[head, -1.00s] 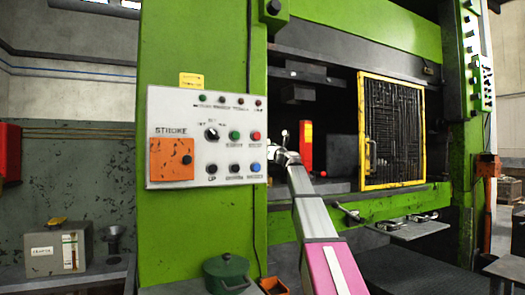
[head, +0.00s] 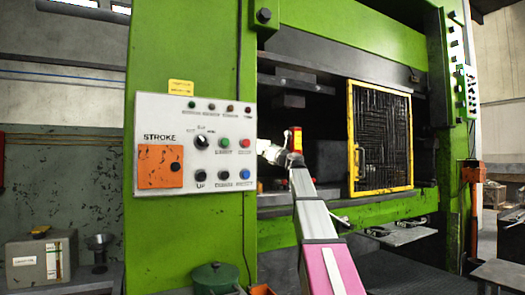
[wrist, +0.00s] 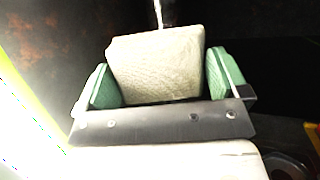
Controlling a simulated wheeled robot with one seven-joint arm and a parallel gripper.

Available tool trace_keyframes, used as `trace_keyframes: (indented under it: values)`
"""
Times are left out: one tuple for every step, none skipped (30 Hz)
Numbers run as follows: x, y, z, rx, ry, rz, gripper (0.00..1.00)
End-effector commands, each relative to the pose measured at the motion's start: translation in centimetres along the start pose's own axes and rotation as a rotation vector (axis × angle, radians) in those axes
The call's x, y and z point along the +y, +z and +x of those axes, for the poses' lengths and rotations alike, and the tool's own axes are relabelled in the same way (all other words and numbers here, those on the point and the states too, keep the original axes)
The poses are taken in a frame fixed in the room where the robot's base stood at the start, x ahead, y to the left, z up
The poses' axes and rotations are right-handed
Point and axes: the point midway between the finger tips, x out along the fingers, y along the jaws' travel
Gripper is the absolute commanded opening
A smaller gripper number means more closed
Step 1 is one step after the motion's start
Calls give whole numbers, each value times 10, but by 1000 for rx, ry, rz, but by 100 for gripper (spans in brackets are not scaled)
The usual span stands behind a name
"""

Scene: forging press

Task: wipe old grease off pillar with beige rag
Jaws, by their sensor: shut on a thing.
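The beige rag (wrist: 157,55) is a folded, block-like wad in the wrist view. My gripper (wrist: 161,82) is shut on it, with a green pad pressed on each side. The green pillar (head: 190,50) of the press stands left of the opening in the head view and carries the control panel. My arm reaches past its right side, and my gripper is hidden there behind the panel and pillar edge. In the wrist view a dark, brown-stained surface lies beyond the rag; I cannot tell if the rag touches it. No old grease is clearly identifiable.
The control panel (head: 195,145) juts beside my wrist. A yellow-framed mesh guard (head: 382,138) stands right of the opening. A green pot (head: 216,277) and an orange bin (head: 262,290) sit low by the pillar. A small shelf (head: 400,234) holds tools.

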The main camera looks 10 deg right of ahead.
Motion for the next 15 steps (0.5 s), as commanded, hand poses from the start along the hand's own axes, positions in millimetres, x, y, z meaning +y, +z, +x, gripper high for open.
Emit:
trace_keyframes:
  values:
    - [2, 2, -7, 0, -1, -1, 74]
    - [3, 4, -10, -1, -1, -1, 74]
    - [4, 5, -13, -1, -1, -1, 74]
    - [5, 6, -16, -1, 0, -2, 74]
    - [6, 7, -19, -1, 0, -1, 74]
    - [7, 9, -22, -1, 0, -1, 74]
    - [8, 10, -25, 0, 0, -1, 74]
    - [9, 11, -28, 0, 1, 0, 74]
    - [10, 12, -31, 0, 1, 0, 74]
    - [10, 13, -34, 0, 1, 0, 74]
    - [11, 14, -37, 0, 0, 0, 74]
    - [12, 16, -40, 0, 0, 0, 74]
    - [12, 17, -43, 0, 0, 0, 74]
    - [13, 18, -46, 0, -1, -1, 74]
    - [14, 20, -50, 0, -1, -1, 74]
